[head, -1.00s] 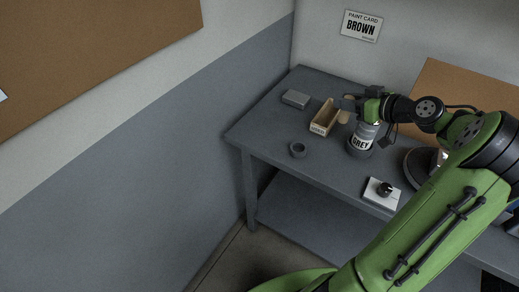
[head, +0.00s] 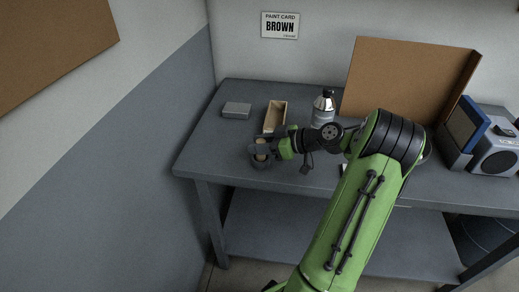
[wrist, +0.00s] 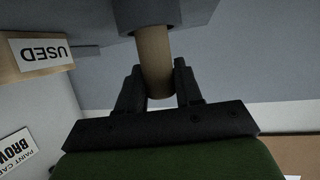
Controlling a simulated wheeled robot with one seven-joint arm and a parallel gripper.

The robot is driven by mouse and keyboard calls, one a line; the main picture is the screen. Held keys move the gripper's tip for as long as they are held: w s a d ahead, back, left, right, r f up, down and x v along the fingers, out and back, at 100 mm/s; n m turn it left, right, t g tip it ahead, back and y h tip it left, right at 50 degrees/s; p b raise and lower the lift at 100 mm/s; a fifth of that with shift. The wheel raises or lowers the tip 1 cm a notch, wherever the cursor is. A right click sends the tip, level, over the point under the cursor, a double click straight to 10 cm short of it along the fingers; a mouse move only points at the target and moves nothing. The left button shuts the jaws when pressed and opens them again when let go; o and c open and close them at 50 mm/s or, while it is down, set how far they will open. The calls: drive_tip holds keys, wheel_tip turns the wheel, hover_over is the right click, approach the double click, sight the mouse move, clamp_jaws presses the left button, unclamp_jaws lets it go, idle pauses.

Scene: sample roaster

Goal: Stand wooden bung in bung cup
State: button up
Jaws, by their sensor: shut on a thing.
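The wooden bung (wrist: 155,62) is a plain tan cylinder, upright between my fingertips. My gripper (wrist: 157,82) is shut on it; the gripper also shows in the head view (head: 263,150). In the head view the cup (head: 260,164) sits on the bench just under my gripper. The bung's lower end is hidden by the cup's rim, and I cannot tell how deep it sits or whether it touches the bottom.
A wooden box labelled USED (wrist: 42,52) stands close behind my gripper; its open top shows in the head view (head: 276,116). The bench's left (head: 205,145) is clear.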

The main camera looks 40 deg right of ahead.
drive_tip(key=shift+f, duration=0.15)
drive_tip(key=o, duration=1.1)
